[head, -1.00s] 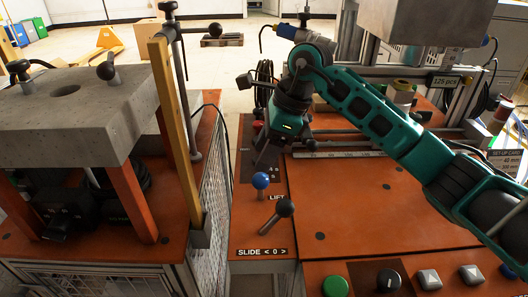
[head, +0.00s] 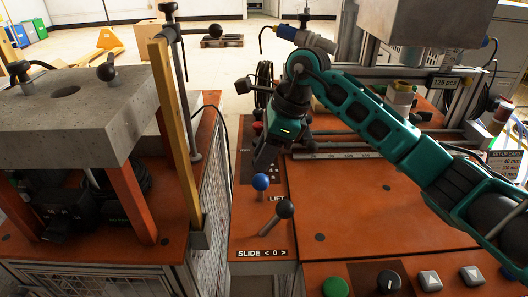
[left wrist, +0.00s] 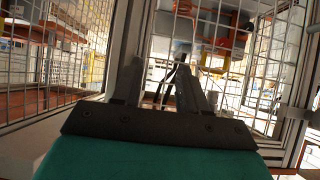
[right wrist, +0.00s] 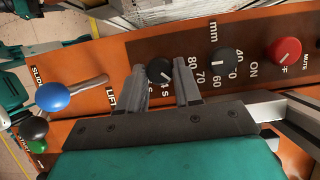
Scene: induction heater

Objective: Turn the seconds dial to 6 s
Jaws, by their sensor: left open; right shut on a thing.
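The seconds dial (right wrist: 159,70) is a small black knob with a pale pointer line on the dark panel, in the right wrist view. My right gripper (right wrist: 166,74) has its fingers around it and is shut on it. The fingers cover much of the dial's scale, so I cannot read the setting. In the head view my right gripper (head: 266,156) reaches down to the panel and hides the dial. My left gripper (left wrist: 158,70) is open and empty in the left wrist view, in front of wire mesh; it is out of the head view.
Beside the seconds dial are a black mm dial (right wrist: 222,62) and a red knob (right wrist: 284,52). The blue-ball LIFT lever (head: 261,182) and black-ball SLIDE lever (head: 284,209) stand close in front of my right gripper. A wooden post (head: 175,135) rises to the left.

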